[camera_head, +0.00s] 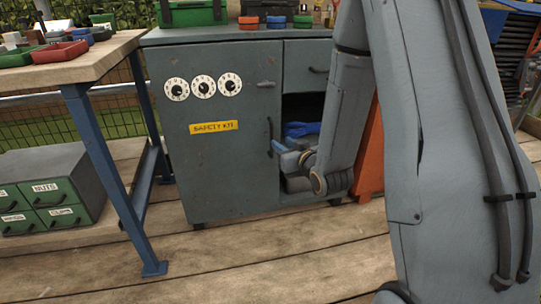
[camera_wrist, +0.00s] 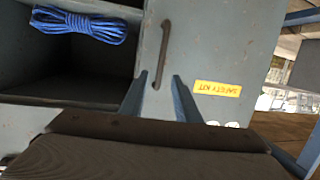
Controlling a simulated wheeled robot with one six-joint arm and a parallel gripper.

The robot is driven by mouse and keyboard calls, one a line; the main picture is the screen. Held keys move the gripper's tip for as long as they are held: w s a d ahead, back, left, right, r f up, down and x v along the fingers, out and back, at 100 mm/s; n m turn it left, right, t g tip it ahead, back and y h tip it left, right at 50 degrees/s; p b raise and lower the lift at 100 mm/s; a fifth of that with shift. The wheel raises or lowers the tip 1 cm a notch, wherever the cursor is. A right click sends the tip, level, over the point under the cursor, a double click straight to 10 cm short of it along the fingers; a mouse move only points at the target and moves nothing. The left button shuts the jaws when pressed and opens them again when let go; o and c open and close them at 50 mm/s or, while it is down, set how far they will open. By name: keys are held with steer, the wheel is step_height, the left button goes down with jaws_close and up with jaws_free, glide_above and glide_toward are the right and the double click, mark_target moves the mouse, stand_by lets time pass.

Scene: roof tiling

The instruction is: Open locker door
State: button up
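The grey locker door (camera_head: 215,160) carries a yellow SAFETY KIT label (camera_head: 214,127) and three white dials (camera_head: 203,87). It looks flush with the cabinet front. Its dark vertical handle (camera_head: 270,136) is near the door's right edge. My gripper (camera_head: 279,148) is at the handle's lower part, level with the open compartment beside the door. In the wrist view my gripper (camera_wrist: 159,78) is open, with its two blue fingers apart on either side of the handle's near end. The handle (camera_wrist: 163,45) extends beyond the fingertips there. Contact with it cannot be told.
An open compartment (camera_head: 300,108) right of the door holds blue rope (camera_wrist: 80,25), below a closed drawer (camera_head: 308,66). A workbench (camera_head: 85,65) with red trays stands at left, a green-drawered box (camera_head: 50,190) beneath it. Wooden deck floor (camera_head: 260,255) before the door is clear.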

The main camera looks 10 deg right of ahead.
step_height(320, 180, down, 4)
steer(key=w+t+y+b, duration=0.1)
steer(key=w+t+b, duration=0.1)
steer(key=b, duration=0.5)
glide_above(272, 155)
steer(key=shift+w+r, duration=0.3)
steer(key=shift+w, duration=0.05)
jaws_close()
